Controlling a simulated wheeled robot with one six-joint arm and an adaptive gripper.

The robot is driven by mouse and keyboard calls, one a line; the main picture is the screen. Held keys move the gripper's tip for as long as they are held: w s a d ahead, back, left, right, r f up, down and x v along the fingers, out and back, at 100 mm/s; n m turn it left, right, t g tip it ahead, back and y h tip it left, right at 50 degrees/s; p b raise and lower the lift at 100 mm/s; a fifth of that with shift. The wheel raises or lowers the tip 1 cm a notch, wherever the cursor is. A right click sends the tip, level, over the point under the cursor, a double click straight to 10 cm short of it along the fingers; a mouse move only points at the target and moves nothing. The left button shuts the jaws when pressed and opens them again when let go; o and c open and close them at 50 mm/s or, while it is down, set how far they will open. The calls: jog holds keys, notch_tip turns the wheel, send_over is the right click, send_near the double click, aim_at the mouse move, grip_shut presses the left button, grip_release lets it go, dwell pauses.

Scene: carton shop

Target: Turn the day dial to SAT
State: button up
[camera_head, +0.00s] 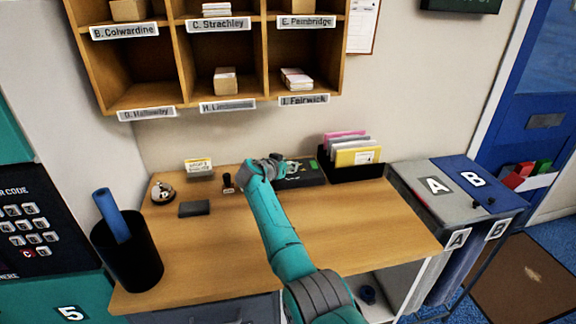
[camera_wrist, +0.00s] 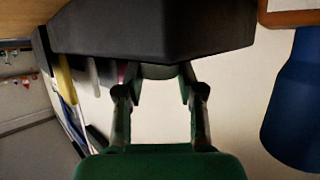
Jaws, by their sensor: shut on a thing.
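A dark box-like device (camera_head: 312,180) sits at the back of the wooden desk, partly hidden behind my arm and gripper. In the wrist view the device's dark body (camera_wrist: 150,30) fills the top, with a round grey knob (camera_wrist: 160,71), seemingly the day dial, on its near side. My gripper (camera_wrist: 160,78) has its two fingertips closed on either side of the knob. In the head view my gripper (camera_head: 276,160) is at the device's left end. The dial's day markings and pointer cannot be read in either view.
A black holder (camera_head: 352,174) with coloured envelopes stands right of the device. A stamp (camera_head: 228,184), a dark pad (camera_head: 194,209), a bell (camera_head: 162,192) and a small sign (camera_head: 199,168) are to the left. Pigeonhole shelves (camera_head: 180,103) hang above.

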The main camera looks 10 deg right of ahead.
jog(key=shift+f, duration=0.15)
jog(key=o, duration=1.1)
jog(key=shift+o, duration=0.2)
jog(key=shift+s+a, duration=0.1)
